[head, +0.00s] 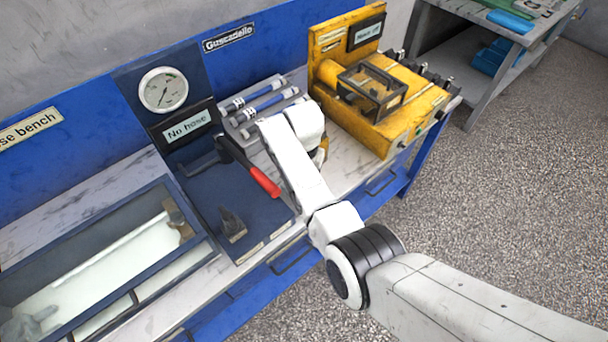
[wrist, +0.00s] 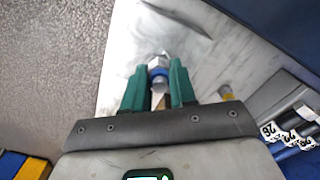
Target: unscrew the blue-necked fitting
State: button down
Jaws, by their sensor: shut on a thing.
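In the wrist view, the two green fingers of my gripper (wrist: 159,84) stand on either side of the blue-necked fitting (wrist: 157,70). The fitting shows a silver metal end, a blue ring and a metal part below it. The fingers are shut on it, over the pale, scuffed bench top (wrist: 195,60). What the lower end of the fitting joins is hidden between the fingers. In the head view my white arm reaches over the bench, and its links hide the fitting and most of the gripper.
A yellow unit (head: 395,120) stands right of my arm. A red-handled lever (head: 262,180) and a "No hose" display (head: 188,125) are left of it. A yellow-ended piece (wrist: 226,92) shows right of the fingers in the wrist view.

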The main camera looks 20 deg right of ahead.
jog(key=n, duration=0.4)
jog(key=n, duration=0.5)
jog(key=shift+r, duration=0.1)
jog(key=shift+r, duration=0.1)
jog(key=shift+r, duration=1.9)
